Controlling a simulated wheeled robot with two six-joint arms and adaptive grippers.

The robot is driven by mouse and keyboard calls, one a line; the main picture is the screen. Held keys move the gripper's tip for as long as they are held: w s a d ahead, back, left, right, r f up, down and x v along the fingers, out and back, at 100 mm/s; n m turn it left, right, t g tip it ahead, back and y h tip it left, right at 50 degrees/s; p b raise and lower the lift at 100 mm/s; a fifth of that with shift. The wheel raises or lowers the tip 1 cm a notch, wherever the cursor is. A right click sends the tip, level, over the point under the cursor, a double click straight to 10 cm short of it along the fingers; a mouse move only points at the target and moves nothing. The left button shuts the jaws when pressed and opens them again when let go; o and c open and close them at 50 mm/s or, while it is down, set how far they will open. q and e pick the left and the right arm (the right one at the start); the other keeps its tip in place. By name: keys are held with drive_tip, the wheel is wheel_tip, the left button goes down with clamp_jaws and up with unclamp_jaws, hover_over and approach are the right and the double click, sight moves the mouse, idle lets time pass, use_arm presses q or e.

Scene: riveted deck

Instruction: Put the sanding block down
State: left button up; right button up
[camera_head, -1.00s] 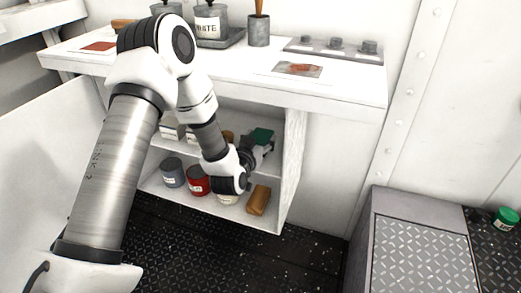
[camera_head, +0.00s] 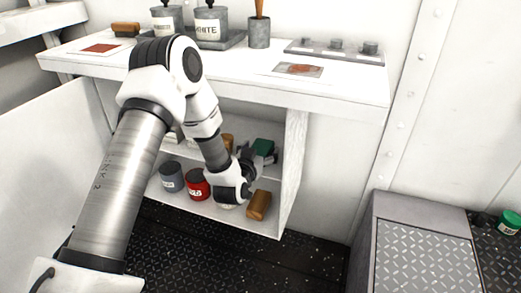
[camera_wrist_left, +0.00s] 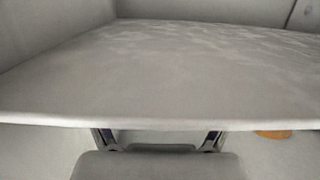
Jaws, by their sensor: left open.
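A small green block (camera_head: 264,146) sits on the middle shelf of the white cabinet, near its right wall; it looks like the sanding block, but its shape is partly hidden. My left gripper (camera_head: 260,158) is open just in front of and beside it. I cannot tell whether the fingers touch the block. In the left wrist view my gripper's fingers (camera_wrist_left: 157,138) are spread apart below the edge of a pale board (camera_wrist_left: 160,75), and no block shows between them. My right gripper is not in view.
The bottom shelf holds a grey can (camera_head: 171,177), a red can (camera_head: 197,185) and a brown block (camera_head: 259,205). The white worktop (camera_head: 345,88) above carries jars and a metal plate with knobs (camera_head: 335,50). A grey tread-topped box (camera_head: 425,255) stands at the right.

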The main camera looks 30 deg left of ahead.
use_arm(q)
drive_tip(key=shift+r, duration=0.15)
drive_tip(key=shift+s+d, duration=0.1)
drive_tip(key=shift+s, duration=0.15)
drive_tip(key=p+v, duration=0.3)
drive_tip(key=v, duration=0.8)
drive_tip(key=s+d+f+m+g+h, duration=0.1)
drive_tip(key=s+d+f+g+h, duration=0.1)
drive_tip(key=s+d+f+g, duration=0.45)
drive_tip(key=s+d+f+m+g+h, duration=0.1)
drive_tip(key=s+f, duration=0.2)
drive_tip(key=f, duration=0.7)
drive_tip(key=s+d+f+g, duration=0.2)
drive_tip(key=s+f+g, duration=0.2)
drive_tip(key=s, duration=0.4)
drive_tip(key=s+d+f+g, duration=0.2)
drive_tip(key=s+f+g, duration=0.2)
drive_tip(key=s, duration=0.5)
drive_tip(key=shift+f+h, duration=0.4)
drive_tip(key=shift+f, duration=0.2)
